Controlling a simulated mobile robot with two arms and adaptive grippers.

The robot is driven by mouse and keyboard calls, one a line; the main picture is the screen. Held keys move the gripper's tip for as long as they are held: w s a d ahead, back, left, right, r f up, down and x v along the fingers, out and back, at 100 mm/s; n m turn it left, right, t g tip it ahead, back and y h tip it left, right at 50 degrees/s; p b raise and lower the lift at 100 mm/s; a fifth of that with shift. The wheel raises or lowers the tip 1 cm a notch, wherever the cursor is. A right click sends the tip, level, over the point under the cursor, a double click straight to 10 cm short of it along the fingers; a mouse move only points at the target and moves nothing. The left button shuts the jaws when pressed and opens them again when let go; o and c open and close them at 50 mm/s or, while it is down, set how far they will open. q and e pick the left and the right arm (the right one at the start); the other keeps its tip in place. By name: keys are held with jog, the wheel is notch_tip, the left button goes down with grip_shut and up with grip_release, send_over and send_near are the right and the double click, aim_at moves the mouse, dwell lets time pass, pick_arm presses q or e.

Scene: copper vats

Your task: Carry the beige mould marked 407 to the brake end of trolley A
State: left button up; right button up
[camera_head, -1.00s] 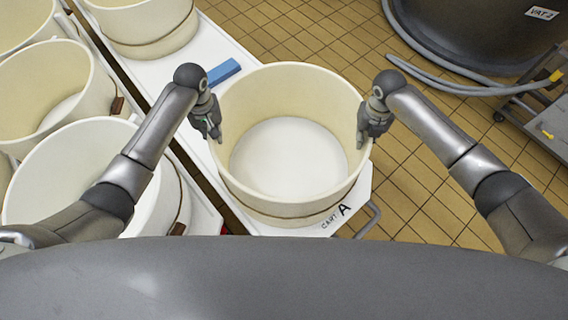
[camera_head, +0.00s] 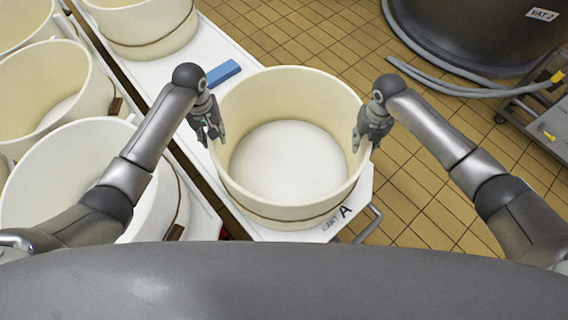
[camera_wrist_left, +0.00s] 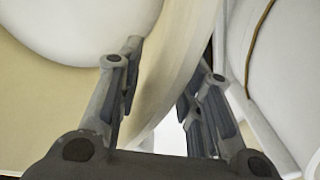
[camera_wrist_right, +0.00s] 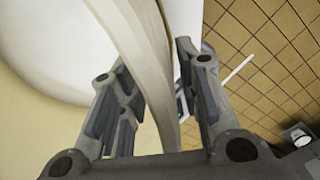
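A large round beige mould (camera_head: 290,210) stands upright, or almost so, at the near end of the white trolley marked A (camera_head: 345,213). It is open-topped with a pale floor and a dark band low on its wall. No 407 shows on it. My left gripper (camera_head: 207,136) is at its left rim and my right gripper (camera_head: 368,138) at its right rim. In both wrist views the fingers straddle the mould's wall, with gaps beside it. Both grippers look open. The mould's underside is hidden.
A blue block (camera_head: 223,73) and another beige mould (camera_head: 143,30) are further back on the trolley. Several more moulds stand on the left, close beside it. A metal handle (camera_head: 371,222) sticks out at the near right corner.

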pick_arm(q)
notch_tip(320, 180, up, 11)
jog(key=shift+f, duration=0.1)
pick_arm(e)
jog(key=shift+r, duration=0.1)
notch_tip(320, 180, up, 12)
jog(key=shift+f, duration=0.1)
dwell(0.7)
